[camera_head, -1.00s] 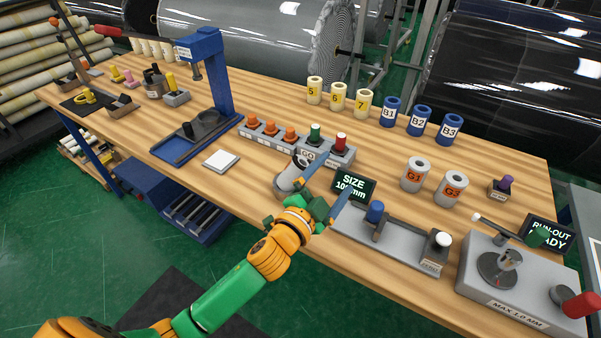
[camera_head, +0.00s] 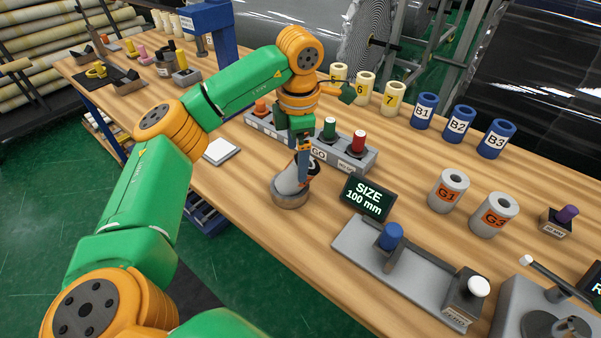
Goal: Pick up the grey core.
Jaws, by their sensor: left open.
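A grey core (camera_head: 288,180) with a dark mark near its upper end leans tilted in a round holder (camera_head: 290,200) near the table's front edge. My left gripper (camera_head: 305,170) points down at the core's upper end and covers part of it. Two more grey cores stand upright at the right, with orange labels G1 (camera_head: 449,190) and G3 (camera_head: 493,215). My right gripper is not in view.
A button box (camera_head: 345,157) with green and red buttons stands close behind the gripper. A SIZE 100 mm display (camera_head: 367,197) and a measuring fixture (camera_head: 400,265) stand right of the core. Blue cores (camera_head: 458,124) stand behind. A white pad (camera_head: 222,151) lies left.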

